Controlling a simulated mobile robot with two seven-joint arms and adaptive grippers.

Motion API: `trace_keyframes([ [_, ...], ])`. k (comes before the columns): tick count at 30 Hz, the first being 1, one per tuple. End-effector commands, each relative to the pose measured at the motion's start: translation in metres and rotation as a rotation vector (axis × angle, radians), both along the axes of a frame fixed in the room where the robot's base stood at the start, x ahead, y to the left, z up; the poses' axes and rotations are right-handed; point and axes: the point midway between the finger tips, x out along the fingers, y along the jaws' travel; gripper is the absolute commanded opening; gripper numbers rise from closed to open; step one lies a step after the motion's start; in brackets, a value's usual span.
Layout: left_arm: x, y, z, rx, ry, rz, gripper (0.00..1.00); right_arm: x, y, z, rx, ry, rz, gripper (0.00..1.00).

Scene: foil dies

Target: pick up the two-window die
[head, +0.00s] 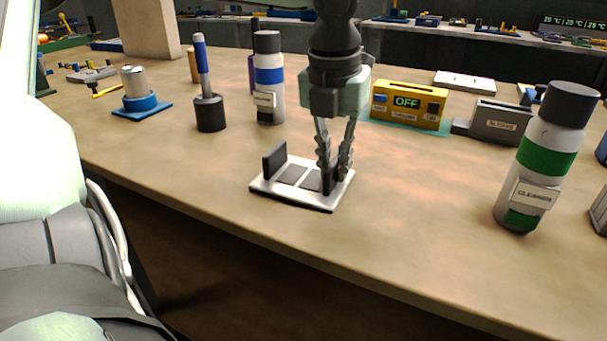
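The two-window die is a pale flat plate (318,203) lying on the bench near its front edge. It has two dark rectangular windows side by side and a dark upright tab at each end. The left tab (274,160) is clear. The right tab (328,184) is partly hidden by the fingers of my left gripper (336,165). This gripper points straight down, with its fingertips low at the right tab. I cannot tell whether the fingers press on the tab or only stand around it. My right gripper is not in view.
A cleaner bottle (548,150) stands at the right. Behind are a yellow box reading OFF (408,105), a grey labelled block (500,122), a blue-banded bottle (268,80), a dark holder with a blue-handled tool (210,112) and a can on a blue stand (140,100). Bench around the die is clear.

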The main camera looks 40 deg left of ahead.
Motion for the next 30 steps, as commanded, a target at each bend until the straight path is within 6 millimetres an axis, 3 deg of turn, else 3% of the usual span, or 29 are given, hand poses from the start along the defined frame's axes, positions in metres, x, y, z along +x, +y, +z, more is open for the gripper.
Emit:
trace_keyframes([
  [20,0.001,0.0,0.004,0.002,-0.002,0.0,0.0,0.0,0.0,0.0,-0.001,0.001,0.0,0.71],
  [25,0.001,0.0,0.02,0.003,-0.005,-0.001,0.0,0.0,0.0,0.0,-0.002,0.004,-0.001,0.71],
  [29,0.001,0.0,0.046,0.004,-0.008,-0.001,0.0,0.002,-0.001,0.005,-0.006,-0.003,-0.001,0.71],
  [30,-0.005,0.009,0.049,-0.002,-0.009,0.002,0.0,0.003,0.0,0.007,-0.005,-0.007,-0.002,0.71],
])
